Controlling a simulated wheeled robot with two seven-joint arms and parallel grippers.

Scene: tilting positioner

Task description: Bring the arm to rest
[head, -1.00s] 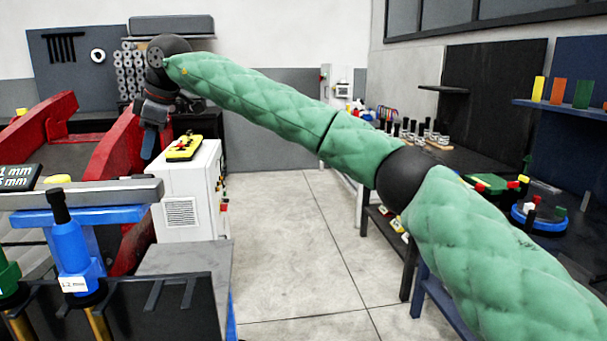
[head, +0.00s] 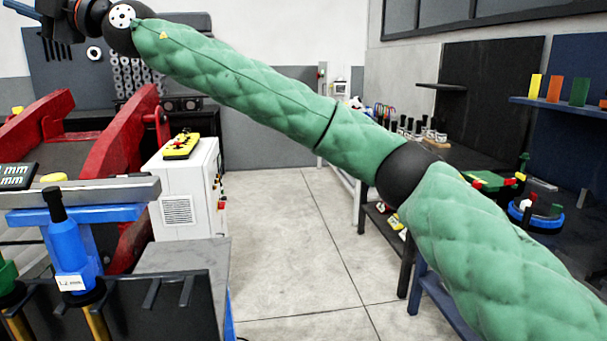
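My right arm, in a green quilted sleeve, reaches from the lower right across to the upper left in the head view. Its wrist is raised in front of the back wall. My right gripper (head: 22,8) points left at the top left corner. It is partly cut off by the picture's edge, so I cannot tell whether its fingers are open or shut. I see nothing held in its visible part. My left gripper is not in view.
A red positioner frame (head: 119,150) stands at left, beside a white cabinet (head: 187,200) with a yellow pendant (head: 182,146) on top. A rack (head: 165,310) with a blue tool (head: 67,245) is at near left. Benches line the right. The middle floor (head: 290,240) is clear.

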